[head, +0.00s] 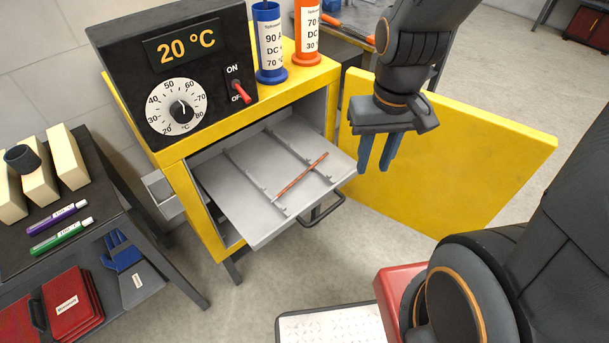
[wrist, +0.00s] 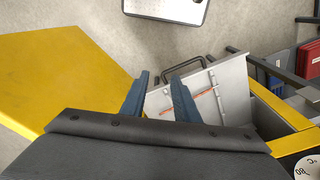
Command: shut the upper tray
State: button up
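The upper tray (head: 270,205) is a grey metal sheet with raised rails, pulled out through the front of the yellow oven cabinet (head: 185,205). A thin orange-red rod (head: 300,176) lies on it. A black bar handle (head: 330,209) shows at the tray's front edge; whether it belongs to this tray or one below is unclear. My gripper (head: 377,153) is open and empty, its blue fingers pointing down near the tray's right front corner. In the wrist view the gripper (wrist: 158,98) has a gap between its fingers, with the tray (wrist: 207,92) and handle (wrist: 183,68) beyond.
The yellow door (head: 450,165) stands wide open to the right, behind my gripper. Blue (head: 268,45) and orange (head: 306,35) canisters stand on the cabinet beside the control panel (head: 180,65). A dark side table (head: 85,235) is at left. Floor in front is partly clear.

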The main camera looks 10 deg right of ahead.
aim_at(242, 173)
jog(key=z, duration=0.85)
jog(key=k, duration=0.65)
jog(key=u, duration=0.8)
